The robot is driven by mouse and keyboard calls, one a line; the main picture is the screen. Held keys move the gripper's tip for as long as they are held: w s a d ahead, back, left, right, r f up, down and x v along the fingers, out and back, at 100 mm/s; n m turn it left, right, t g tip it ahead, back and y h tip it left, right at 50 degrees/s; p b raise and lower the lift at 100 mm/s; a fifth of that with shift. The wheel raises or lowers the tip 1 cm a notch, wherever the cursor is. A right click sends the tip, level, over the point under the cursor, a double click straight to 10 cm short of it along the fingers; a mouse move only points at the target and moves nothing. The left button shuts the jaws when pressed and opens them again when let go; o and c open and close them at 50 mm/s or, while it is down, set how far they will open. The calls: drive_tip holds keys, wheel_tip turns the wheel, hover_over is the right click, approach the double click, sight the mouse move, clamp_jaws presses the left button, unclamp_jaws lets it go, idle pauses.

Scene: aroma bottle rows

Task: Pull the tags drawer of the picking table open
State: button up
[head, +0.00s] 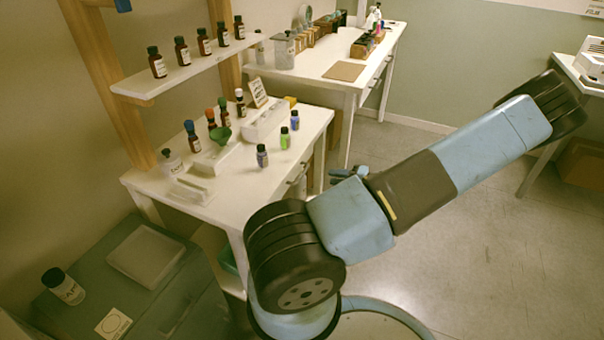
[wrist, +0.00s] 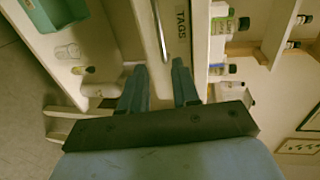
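The white picking table (head: 235,185) stands left of centre in the head view. Its front has drawers with bar handles, partly hidden by my arm. In the wrist view the tags drawer front (wrist: 181,48) carries a label reading TAGS. A metal bar handle (wrist: 158,28) runs beside the label. My gripper (wrist: 158,66) is open, with its two fingers apart and the near end of the handle showing between their tips. I cannot tell whether either finger touches it. In the head view my gripper (head: 345,174) is small, close to the table's front and partly behind my arm.
A teal bin (wrist: 55,12) sits under the table. Clear floor (head: 440,240) lies right of the table.

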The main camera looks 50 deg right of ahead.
sight(304, 172)
drive_tip(key=x, duration=1.3)
drive_tip(key=shift+a, duration=0.1)
drive_tip(key=shift+c, duration=0.3)
clamp_jaws()
